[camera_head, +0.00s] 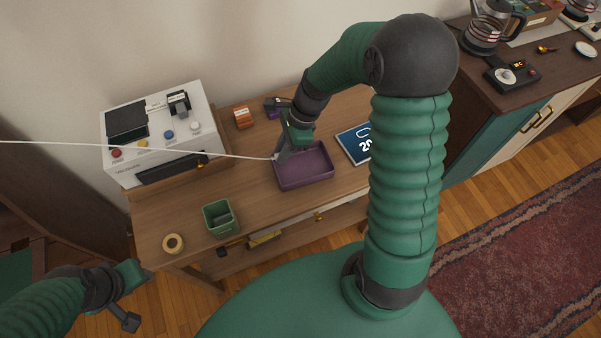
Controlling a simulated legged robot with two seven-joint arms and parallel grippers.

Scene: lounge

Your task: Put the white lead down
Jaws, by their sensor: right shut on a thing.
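The white lead (130,146) runs as a taut thin line from the left edge of the view, across the front of the white machine, to my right gripper. My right gripper (279,156) is shut on the lead's end, at the left back corner of the purple tray (305,180). I cannot tell whether the lead's end touches the tray. My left gripper (130,292) is at the lower left, away from the table, and nothing shows in it; its fingers are too unclear to judge.
The white machine (195,105) with coloured buttons stands at the table's back left. Bare wood lies between bin and tray.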

